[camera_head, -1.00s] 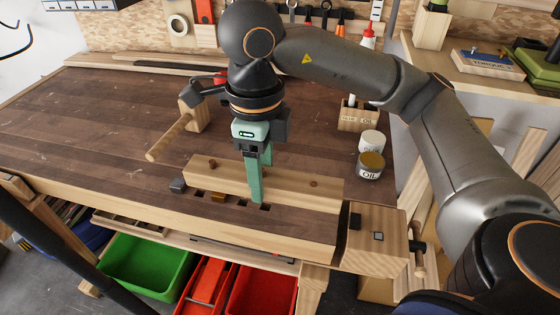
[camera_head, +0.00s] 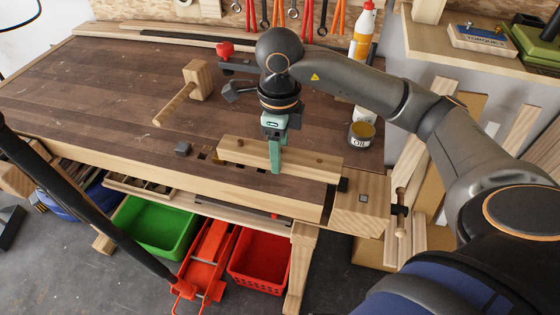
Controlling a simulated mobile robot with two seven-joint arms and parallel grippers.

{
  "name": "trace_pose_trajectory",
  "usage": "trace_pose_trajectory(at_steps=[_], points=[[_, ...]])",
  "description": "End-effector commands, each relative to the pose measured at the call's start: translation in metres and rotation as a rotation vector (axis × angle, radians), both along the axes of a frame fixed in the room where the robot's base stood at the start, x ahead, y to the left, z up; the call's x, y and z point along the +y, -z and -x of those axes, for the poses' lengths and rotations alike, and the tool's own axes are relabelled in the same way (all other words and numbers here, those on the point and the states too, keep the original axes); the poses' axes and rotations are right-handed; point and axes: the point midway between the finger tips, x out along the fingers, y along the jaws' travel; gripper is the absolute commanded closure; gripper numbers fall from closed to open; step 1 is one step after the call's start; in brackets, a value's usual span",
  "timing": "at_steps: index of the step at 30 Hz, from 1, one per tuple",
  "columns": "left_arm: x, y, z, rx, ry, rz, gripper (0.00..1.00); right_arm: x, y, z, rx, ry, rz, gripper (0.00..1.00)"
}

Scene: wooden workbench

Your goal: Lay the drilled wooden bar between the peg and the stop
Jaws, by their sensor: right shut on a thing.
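The drilled wooden bar (camera_head: 310,162) is pale, with dark holes on top. It is at the front of the workbench, over part of the row of slots. My right gripper (camera_head: 275,168) points down and is shut on the bar near its middle, hiding part of it. I cannot tell if the bar touches the bench top. The peg, a small dark grey block (camera_head: 183,149), stands left of the bar with a gap between. The stop, a small black block (camera_head: 343,184), is close by the bar's right end, at the wooden vise (camera_head: 360,205). My left gripper is not in view.
A wooden mallet (camera_head: 198,80) lies behind the peg. An oil tin (camera_head: 360,136) and a white bottle (camera_head: 362,35) stand to the right behind the bar. Green (camera_head: 155,228) and red (camera_head: 262,262) bins are below the bench. The bench's left part is clear.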

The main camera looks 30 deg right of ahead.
Motion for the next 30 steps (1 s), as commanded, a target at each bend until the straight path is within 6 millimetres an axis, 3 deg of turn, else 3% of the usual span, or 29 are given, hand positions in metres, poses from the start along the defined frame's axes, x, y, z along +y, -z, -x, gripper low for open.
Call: trace_pose_trajectory(at_steps=[10,16,28,29,30], points=[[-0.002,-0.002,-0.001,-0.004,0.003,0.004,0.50,-0.012,0.024,-0.017,-0.001,0.002,-0.001,1.00],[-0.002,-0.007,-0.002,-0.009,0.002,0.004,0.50,-0.012,0.052,-0.017,0.001,-0.001,-0.001,1.00],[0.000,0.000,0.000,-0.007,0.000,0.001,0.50,-0.012,0.060,-0.018,-0.002,-0.001,-0.001,1.00],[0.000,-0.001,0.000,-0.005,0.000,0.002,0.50,-0.012,0.059,-0.017,-0.002,-0.001,-0.001,0.42],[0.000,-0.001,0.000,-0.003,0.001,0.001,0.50,-0.012,0.058,-0.017,-0.002,-0.001,-0.001,0.38]])
